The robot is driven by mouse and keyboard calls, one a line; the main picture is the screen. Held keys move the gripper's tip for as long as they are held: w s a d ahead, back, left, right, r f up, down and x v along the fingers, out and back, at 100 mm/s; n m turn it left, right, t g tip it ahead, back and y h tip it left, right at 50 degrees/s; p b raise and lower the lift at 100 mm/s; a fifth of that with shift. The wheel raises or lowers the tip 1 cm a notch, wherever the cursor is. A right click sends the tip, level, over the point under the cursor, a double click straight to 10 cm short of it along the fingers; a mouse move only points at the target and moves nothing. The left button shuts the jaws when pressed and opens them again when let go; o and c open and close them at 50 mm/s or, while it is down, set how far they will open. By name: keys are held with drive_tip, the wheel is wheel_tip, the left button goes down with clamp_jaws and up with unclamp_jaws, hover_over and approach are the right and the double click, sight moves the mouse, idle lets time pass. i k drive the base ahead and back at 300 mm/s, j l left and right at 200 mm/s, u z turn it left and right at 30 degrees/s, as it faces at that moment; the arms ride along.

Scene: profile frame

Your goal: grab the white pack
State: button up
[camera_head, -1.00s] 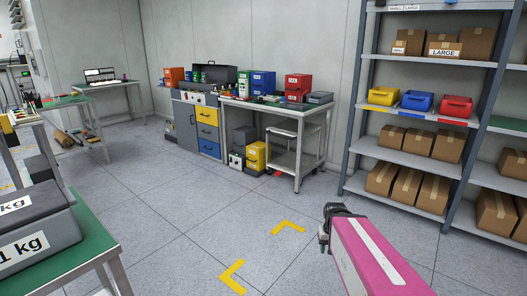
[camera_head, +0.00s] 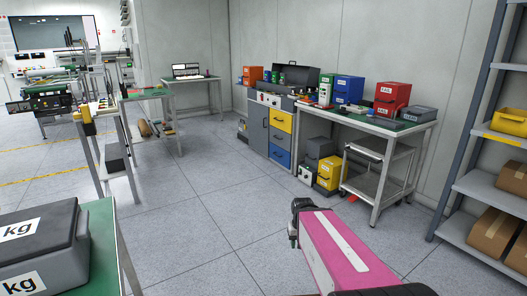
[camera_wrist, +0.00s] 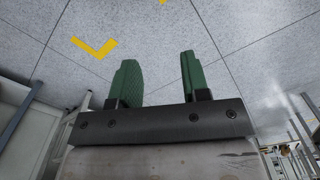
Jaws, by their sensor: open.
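No white pack can be made out in either view. My gripper (camera_wrist: 158,78) shows in the wrist view with its two green fingers apart and nothing between them, over bare grey floor. In the head view, my pink arm reaches forward at the lower right, and the gripper (camera_head: 294,228) at its far end is small and dark. It is in open space, well short of the workbench.
A green-topped table (camera_head: 103,245) with grey kg boxes (camera_head: 45,248) stands close at the lower left. A workbench (camera_head: 388,128) with colored bins and a drawer cabinet (camera_head: 280,135) stand along the back wall. A shelf rack (camera_head: 480,190) is at the right. The middle floor is clear.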

sight(324, 88)
drive_tip(key=i+z, duration=0.15)
drive_tip(key=i, duration=0.35)
drive_tip(key=i+j+z, duration=0.15)
drive_tip(key=i, duration=0.35)
drive_tip(key=i+j+z, duration=0.1)
drive_tip(key=i, duration=0.35)
drive_tip(key=i+j+z, duration=0.15)
drive_tip(key=i, duration=0.35)
drive_tip(key=j, duration=0.1)
